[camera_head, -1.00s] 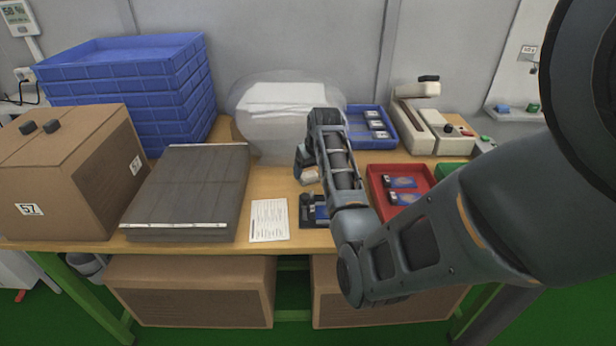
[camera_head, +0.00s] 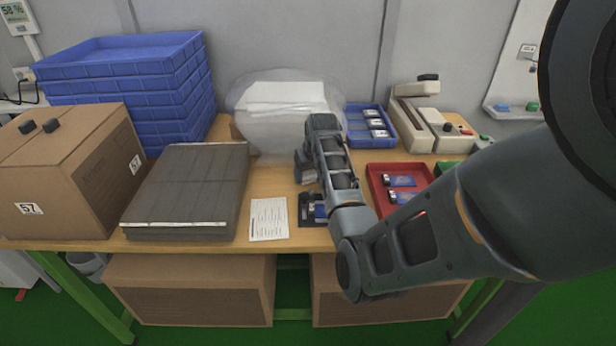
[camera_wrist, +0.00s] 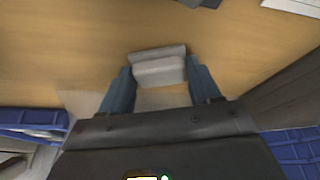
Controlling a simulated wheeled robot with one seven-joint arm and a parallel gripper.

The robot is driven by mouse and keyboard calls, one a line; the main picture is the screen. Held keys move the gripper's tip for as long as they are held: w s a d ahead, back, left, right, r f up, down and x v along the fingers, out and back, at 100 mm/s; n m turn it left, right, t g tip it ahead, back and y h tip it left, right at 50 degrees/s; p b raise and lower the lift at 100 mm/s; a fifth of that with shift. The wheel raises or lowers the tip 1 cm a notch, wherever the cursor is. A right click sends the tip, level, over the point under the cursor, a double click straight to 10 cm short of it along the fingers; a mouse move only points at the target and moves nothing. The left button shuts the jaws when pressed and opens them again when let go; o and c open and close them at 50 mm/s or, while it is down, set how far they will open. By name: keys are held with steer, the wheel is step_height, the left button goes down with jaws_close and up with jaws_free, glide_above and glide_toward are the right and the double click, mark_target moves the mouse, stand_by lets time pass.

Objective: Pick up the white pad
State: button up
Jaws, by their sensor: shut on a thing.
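The white pad (camera_wrist: 159,68) is a small pale block between the two blue-grey fingers of my gripper (camera_wrist: 161,80) in the wrist view. My gripper is shut on it, one finger at each side. The pad is just above or on the wooden table top; I cannot tell which. In the head view my gripper (camera_head: 306,178) points down over the middle of the table, behind the black holder, and largely hides the pad.
A black holder with a blue item (camera_head: 313,208) and a printed sheet (camera_head: 268,219) lie in front. A red tray (camera_head: 374,187) is at the right, a clear bag of white sheets (camera_head: 285,97) behind, and a grey stack (camera_head: 188,187) at the left. Bare wood surrounds the pad.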

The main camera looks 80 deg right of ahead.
mark_target(308, 174)
step_height(308, 174, up, 18)
steer(key=b, duration=0.1)
stand_by(0.8)
steer(key=o, duration=0.6)
steer(key=c, duration=0.4)
steer(key=shift+w+f, duration=0.1)
